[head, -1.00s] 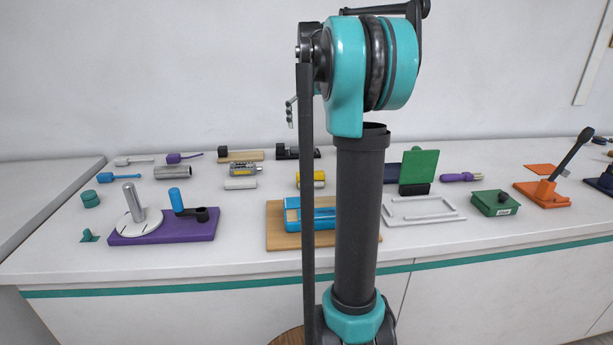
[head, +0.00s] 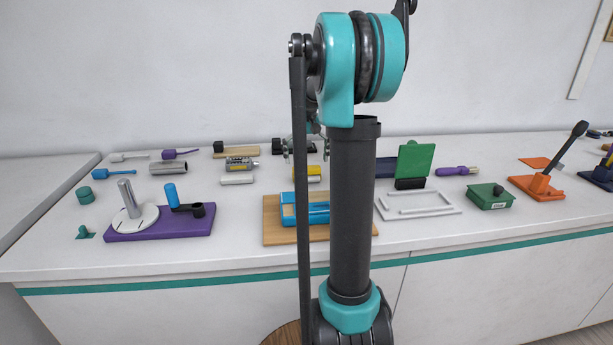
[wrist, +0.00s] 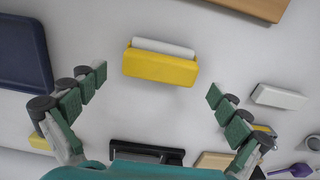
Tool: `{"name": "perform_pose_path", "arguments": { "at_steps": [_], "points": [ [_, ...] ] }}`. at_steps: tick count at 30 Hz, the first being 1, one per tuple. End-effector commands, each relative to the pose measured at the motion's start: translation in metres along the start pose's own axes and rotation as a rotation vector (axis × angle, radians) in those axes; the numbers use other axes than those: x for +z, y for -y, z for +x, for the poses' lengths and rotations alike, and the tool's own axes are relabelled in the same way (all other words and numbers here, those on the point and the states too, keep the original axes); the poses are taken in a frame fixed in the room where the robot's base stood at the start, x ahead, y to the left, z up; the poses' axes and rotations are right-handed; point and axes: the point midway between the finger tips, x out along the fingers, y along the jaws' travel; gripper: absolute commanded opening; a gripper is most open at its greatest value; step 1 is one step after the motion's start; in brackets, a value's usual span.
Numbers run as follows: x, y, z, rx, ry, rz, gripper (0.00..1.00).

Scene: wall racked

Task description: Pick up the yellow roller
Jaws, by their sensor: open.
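The yellow roller (wrist: 160,66) lies on the white bench top in the wrist view, a yellow block-shaped body with a white cylinder along its upper edge. It also shows in the head view (head: 314,172), partly hidden behind my arm. My gripper (wrist: 157,86) is open and empty. Its green-padded fingers are spread wide, one on each side of the roller in the wrist view, apart from it. In the head view the gripper is mostly hidden behind my arm, above the back of the bench.
A navy tray (wrist: 22,52) lies left in the wrist view. A white bar (wrist: 278,97) lies right, and a black device (wrist: 146,152) lies below. A wooden board with a blue frame (head: 288,209) stands nearer in the head view. Bare bench surrounds the roller.

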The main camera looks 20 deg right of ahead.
Motion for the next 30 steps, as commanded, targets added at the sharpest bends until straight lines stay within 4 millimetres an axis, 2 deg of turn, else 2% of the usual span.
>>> {"name": "perform_pose_path", "arguments": {
  "at_steps": [3,6,15,26,27,30],
  "points": [
    [0.001,0.001,0.018,0.000,0.000,0.000,1.00],
    [0.001,0.001,0.028,0.000,0.000,0.000,1.00],
    [0.001,0.001,0.032,0.000,0.000,0.000,1.00],
    [0.001,0.001,0.032,0.000,0.000,0.000,0.55],
    [0.001,0.001,0.032,0.000,0.000,0.000,0.52],
    [0.001,0.001,0.032,0.000,0.000,0.000,0.52]
  ]
}}
